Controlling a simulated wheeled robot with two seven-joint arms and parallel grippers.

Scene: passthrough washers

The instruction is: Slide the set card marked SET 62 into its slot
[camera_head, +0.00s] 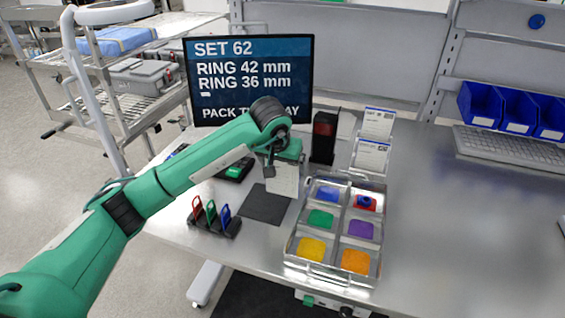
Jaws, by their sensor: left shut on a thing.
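My left gripper (284,160) comes down beside the dark mat and is shut on a pale card (284,183), which hangs upright below it. The print on this card is too small to read, and the fingers are mostly hidden. Two more white cards with blue tops stand behind the tray: an upper one (377,123) and a lower one (371,156). Their markings are not legible. The clear tray (291,249) lies right of the held card. I cannot make out which slot belongs to SET 62. My right gripper is not in view.
A screen (250,50) reading SET 62 stands behind my arm. The tray's compartments have coloured floors; a blue piece (366,201) sits on the red one. A rack of coloured tags (214,220) is front left. A dark mat (262,207) lies nearby.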

